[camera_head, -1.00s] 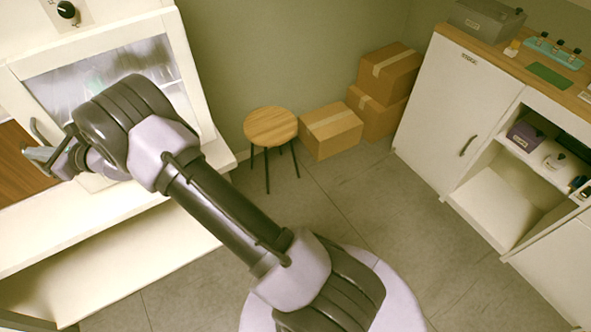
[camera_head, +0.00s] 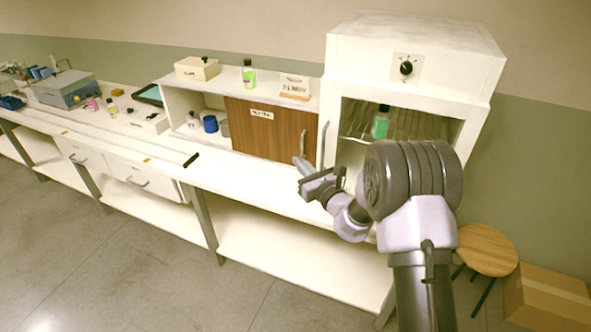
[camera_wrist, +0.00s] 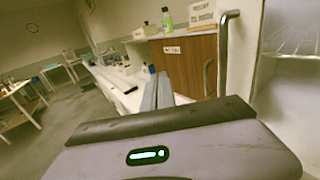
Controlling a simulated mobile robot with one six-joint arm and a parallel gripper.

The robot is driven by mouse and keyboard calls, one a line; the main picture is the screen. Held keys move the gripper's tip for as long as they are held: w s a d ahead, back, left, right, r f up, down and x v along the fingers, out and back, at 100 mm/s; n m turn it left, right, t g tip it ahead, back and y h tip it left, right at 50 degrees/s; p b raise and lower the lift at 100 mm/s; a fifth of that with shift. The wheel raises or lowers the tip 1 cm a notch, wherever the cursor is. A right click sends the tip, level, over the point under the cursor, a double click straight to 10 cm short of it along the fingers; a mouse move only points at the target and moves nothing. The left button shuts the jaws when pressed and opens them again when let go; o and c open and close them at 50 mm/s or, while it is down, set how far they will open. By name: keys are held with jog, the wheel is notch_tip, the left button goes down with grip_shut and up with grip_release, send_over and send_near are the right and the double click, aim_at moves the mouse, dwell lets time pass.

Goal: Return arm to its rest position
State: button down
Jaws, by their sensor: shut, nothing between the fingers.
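My gripper (camera_head: 308,172) is at the end of my arm, above the front of the white bench, before the white cabinet with a glass door (camera_head: 400,125). Its two fingers are together and hold nothing. In the wrist view the closed fingers of my gripper (camera_wrist: 157,90) point along the bench toward the wooden panel. The cabinet's door handle (camera_wrist: 225,50) stands close to the right of the fingers, seemingly apart from them. A green bottle (camera_head: 381,122) shows inside the cabinet, behind the glass. My forearm hides the cabinet's lower right part.
The bench (camera_head: 262,193) runs left, with a wooden sliding panel (camera_head: 265,130), a green bottle on the shelf top (camera_head: 249,75), a beige box (camera_head: 197,68) and a blue-grey case (camera_head: 65,88). A stool (camera_head: 487,250) and cardboard box (camera_head: 548,298) stand at right. Floor in front is clear.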

jog(key=s+a+r+n+g+y, duration=0.4)
jog(key=s+a+r+n, duration=0.25)
jog(key=s+r, duration=0.25)
jog(key=s+a+r+n+g+b, duration=0.1)
jog(key=s+r+n+g, duration=0.15)
jog(key=s+n, duration=0.4)
jog(key=s+a+r+n+g+b, duration=0.1)
jog(key=s+r+n+g, duration=0.2)
jog(key=s, duration=0.7)
jog(key=s+d+f+n+g+h, duration=0.35)
jog(key=s+d+n+h, duration=0.4)
jog(key=s, duration=0.65)
jog(key=s+d+f+n+t+h, duration=0.1)
jog(key=s+d+h, duration=0.1)
jog(key=d, duration=0.4)
jog(key=s+d+f+t+h+b, duration=0.1)
jog(key=s+d+t, duration=0.1)
jog(key=d, duration=0.4)
jog(key=shift+f+n+h, duration=0.2)
jog(key=shift+n+h, duration=0.15)
jog(key=c, duration=2.2)
grip_release()
jog(key=shift+s, duration=0.15)
